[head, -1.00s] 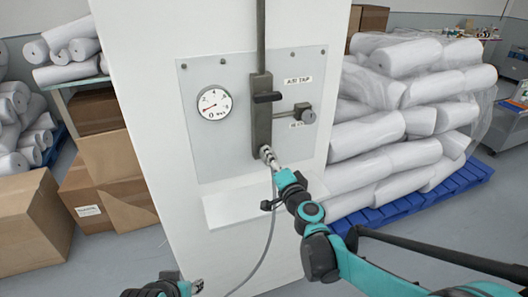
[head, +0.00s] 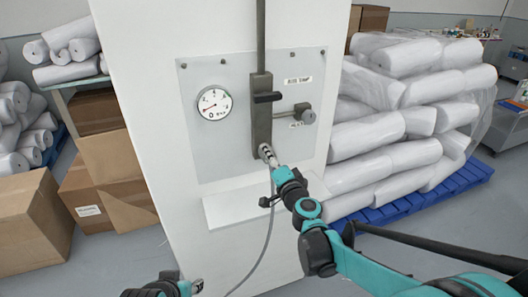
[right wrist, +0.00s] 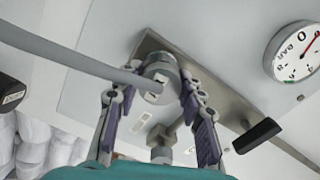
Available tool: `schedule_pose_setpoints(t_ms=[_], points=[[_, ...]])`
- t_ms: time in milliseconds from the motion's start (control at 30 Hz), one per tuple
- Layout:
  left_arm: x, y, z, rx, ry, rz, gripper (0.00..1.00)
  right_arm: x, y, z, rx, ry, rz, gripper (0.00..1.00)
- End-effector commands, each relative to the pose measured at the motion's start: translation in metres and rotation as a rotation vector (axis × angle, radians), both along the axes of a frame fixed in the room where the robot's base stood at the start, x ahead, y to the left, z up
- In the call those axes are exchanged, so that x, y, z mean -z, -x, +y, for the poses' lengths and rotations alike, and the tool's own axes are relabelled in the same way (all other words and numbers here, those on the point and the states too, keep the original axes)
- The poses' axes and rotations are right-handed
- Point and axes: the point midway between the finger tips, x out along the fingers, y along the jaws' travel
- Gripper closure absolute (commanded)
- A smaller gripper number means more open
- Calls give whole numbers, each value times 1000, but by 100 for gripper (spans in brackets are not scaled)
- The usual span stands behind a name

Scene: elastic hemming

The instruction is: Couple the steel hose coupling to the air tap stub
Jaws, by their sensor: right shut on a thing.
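The air tap is a dark grey block (head: 261,112) with a black lever on a white pillar's grey panel. My right gripper (head: 267,153) is at the block's lower end. In the right wrist view my right gripper (right wrist: 158,100) is shut on the steel hose coupling (right wrist: 160,72), a round metal piece with the grey hose (right wrist: 75,58) running from it. The coupling is up against the lower end of the block there. The stub is hidden behind it, so I cannot tell how far they are joined. My left gripper (head: 193,287) is low in the head view, away from the panel; its jaw opening is unclear.
A round gauge (head: 214,103) is left of the tap and a small side valve (head: 303,113) is right of it. A white shelf (head: 240,207) juts out below. Cardboard boxes (head: 115,170) stand left; wrapped rolls (head: 400,125) on a blue pallet (head: 440,188) stand right.

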Motion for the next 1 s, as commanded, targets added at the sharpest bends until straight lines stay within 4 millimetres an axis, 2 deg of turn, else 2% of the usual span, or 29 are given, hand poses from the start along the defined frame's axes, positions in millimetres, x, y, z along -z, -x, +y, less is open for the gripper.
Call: schedule_pose_setpoints(t_ms=[133,167,233,533,667,1000], points=[[0,0,0,0,0,0,60,0,-4,1,0,0,0,82],[0,0,0,0,0,0,60,0,-4,1,0,0,0,56],[0,0,0,0,0,0,60,0,-4,1,0,0,0,38],[0,0,0,0,0,0,60,0,-3,1,0,0,0,37],[0,0,0,0,0,0,60,0,6,-2,1,0,0,37],[0,0,0,0,0,0,60,0,73,-25,2,0,0,37]])
